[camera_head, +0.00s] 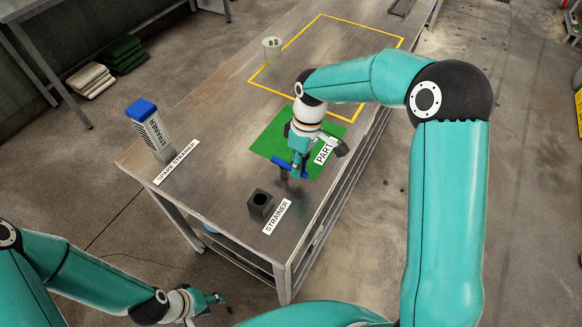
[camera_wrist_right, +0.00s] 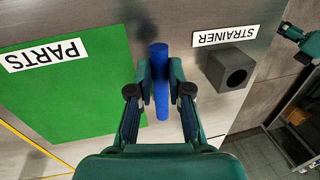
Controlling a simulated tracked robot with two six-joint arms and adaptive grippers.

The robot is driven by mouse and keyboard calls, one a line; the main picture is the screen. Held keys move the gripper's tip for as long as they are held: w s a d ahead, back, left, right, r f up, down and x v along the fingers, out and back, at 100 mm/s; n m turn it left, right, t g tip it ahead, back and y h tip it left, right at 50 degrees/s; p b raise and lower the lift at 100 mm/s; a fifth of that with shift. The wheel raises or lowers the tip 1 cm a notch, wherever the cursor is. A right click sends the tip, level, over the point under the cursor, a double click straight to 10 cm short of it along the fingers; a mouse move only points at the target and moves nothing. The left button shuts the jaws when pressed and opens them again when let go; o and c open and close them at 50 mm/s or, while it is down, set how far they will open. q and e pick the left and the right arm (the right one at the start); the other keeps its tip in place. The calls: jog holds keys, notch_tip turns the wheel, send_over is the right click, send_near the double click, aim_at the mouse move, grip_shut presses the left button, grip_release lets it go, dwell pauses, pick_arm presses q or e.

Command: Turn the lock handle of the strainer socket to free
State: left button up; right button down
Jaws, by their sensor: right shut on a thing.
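The strainer socket (camera_head: 261,203) is a dark square block with an open hole, on the table beside the STRAINER label (camera_head: 277,216). The block also shows in the right wrist view (camera_wrist_right: 231,69). In the right wrist view the bar (camera_wrist_right: 159,62) lies lengthwise between my fingers. My right gripper (camera_head: 291,176) is shut on this bar and hides part of it. My left gripper (camera_head: 222,300) is low, beside the table's near end; its fingers are too small to judge.
The spare strainer (camera_head: 151,130), white with a blue top, stands at the table's left edge. A green mat (camera_head: 262,140) with a PARTS label (camera_wrist_right: 45,54) lies beside the handle. A pale cup (camera_head: 272,49) stands farther back near a yellow outline.

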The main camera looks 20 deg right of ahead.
jog(key=shift+w+d+r+n, duration=0.1)
jog(key=shift+w+n, duration=0.1)
jog(key=shift+n, duration=0.1)
jog(key=c, duration=1.1)
grip_release()
notch_tip(320, 180, up, 12)
jog(key=w+d, duration=0.1)
jog(key=shift+w+d+f, duration=0.2)
jog(key=shift+d+f, duration=0.05)
jog(key=shift+d, duration=0.1)
